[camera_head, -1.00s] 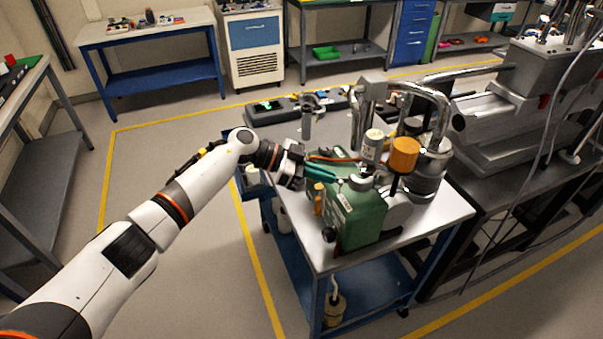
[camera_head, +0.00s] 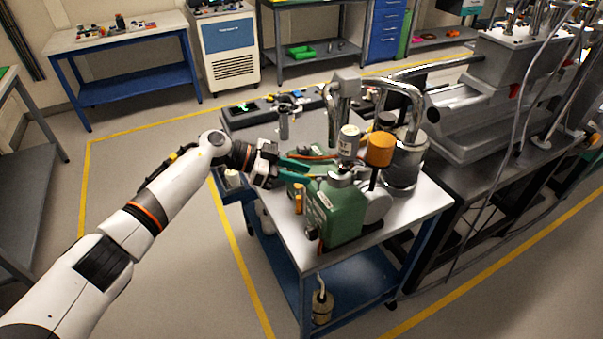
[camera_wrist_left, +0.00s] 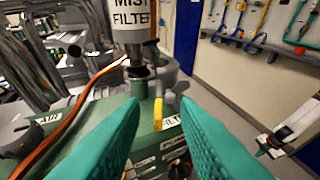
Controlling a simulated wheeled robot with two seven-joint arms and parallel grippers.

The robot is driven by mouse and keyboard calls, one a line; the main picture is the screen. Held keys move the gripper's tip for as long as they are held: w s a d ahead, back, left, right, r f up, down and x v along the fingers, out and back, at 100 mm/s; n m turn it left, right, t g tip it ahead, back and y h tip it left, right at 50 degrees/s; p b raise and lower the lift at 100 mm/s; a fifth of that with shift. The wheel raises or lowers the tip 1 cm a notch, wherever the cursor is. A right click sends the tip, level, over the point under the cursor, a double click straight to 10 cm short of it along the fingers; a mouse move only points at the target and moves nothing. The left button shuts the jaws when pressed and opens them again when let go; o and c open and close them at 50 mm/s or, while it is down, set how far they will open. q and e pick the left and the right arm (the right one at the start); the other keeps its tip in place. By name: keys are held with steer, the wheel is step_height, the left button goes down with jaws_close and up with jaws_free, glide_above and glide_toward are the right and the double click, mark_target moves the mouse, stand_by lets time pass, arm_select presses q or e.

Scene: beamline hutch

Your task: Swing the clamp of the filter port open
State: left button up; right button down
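The green pump (camera_head: 335,215) stands on the cart. The upright filter canister (camera_head: 347,143), labelled MIST FILTER, rises from its top. The canister also shows in the left wrist view (camera_wrist_left: 133,22). Below it, a dark metal clamp (camera_wrist_left: 150,76) sits at the port, with a yellow-tipped part (camera_wrist_left: 159,113) hanging down in front. My left gripper (camera_head: 308,173) is open, its teal fingers pointing toward the port from the left. In the left wrist view the fingers are wide apart, with the yellow-tipped part between and beyond them; contact is not visible. My right gripper is not in view.
An orange-topped canister (camera_head: 380,150) and bent metal pipes (camera_head: 415,100) stand close beyond the filter. An orange hose (camera_wrist_left: 75,120) runs left of the port in the left wrist view. The cart top (camera_head: 415,205) has bare room at its right. Open floor lies left.

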arm_select(q)
steer(key=b+v, duration=0.2)
steer(key=v, duration=0.9)
steer(key=shift+b, duration=0.4)
